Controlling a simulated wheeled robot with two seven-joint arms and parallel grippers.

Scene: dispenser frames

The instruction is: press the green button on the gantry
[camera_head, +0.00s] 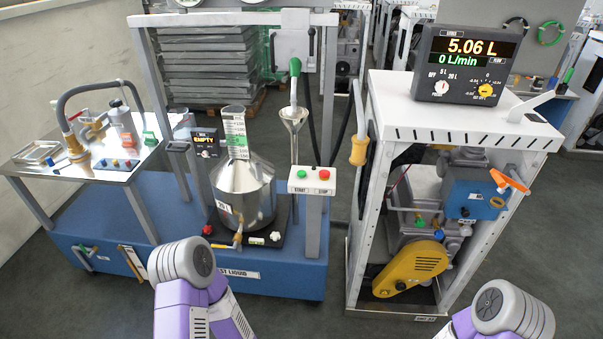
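The gantry (240,18) is a light grey frame standing on a blue base. A small white button box (312,187) sits on a grey post at its right front. The box carries a round green button (302,174) on the left, labelled START, and a red button (324,175) on the right, labelled STOP. Nothing touches or covers either button. Only grey and purple links of my two arms show at the bottom edge, one left of centre and one at the far right. Neither gripper is in view.
A steel side table (60,180) stands at left.

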